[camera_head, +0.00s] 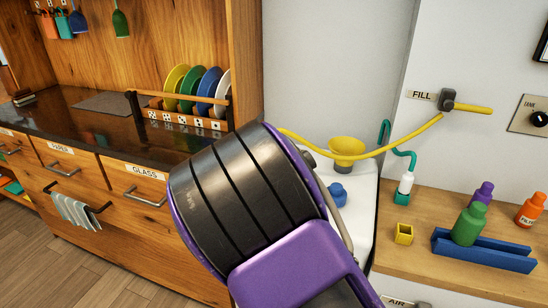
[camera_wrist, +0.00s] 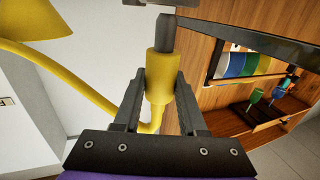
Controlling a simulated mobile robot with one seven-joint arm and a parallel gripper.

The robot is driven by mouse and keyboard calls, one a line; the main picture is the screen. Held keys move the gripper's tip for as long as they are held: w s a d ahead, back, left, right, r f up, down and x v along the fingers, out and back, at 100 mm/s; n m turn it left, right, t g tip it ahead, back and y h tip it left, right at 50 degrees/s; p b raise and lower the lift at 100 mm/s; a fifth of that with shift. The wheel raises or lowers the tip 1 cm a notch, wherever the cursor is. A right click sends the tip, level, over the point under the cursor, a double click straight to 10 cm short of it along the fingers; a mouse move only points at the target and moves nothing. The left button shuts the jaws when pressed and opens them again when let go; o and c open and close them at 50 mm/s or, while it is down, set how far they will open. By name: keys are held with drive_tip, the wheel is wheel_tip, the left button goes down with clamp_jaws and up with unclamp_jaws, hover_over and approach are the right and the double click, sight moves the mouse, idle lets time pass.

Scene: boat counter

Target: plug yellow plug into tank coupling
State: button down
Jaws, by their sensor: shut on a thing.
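In the wrist view my gripper (camera_wrist: 158,88) is shut on the yellow plug (camera_wrist: 159,66), one finger on each side of it. The plug's dark grey tip (camera_wrist: 165,34) points to the top of the picture. A pale grey part lies at the top edge, close to the tip; I cannot tell whether it is the tank coupling or whether they touch. The yellow hose (camera_wrist: 60,76) loops from the plug to the left. In the head view the hose (camera_head: 408,140) runs from the grey FILL fitting (camera_head: 447,100) to behind my arm, which hides my gripper and the plug.
A yellow funnel (camera_head: 346,148) stands on the white surface beside a blue object (camera_head: 337,194). A green hose (camera_head: 400,152) with a white bottle, a yellow cup (camera_head: 404,233) and a blue rack (camera_head: 482,250) are to the right. Coloured plates (camera_head: 208,88) stand at the left counter.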

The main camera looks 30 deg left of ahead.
drive_tip(key=shift+f, duration=1.25)
drive_tip(key=shift+c, duration=1.9)
unclamp_jaws()
drive_tip(key=v, duration=1.7)
drive_tip(key=shift+s+d+p, duration=0.2)
drive_tip(key=shift+p, duration=0.15)
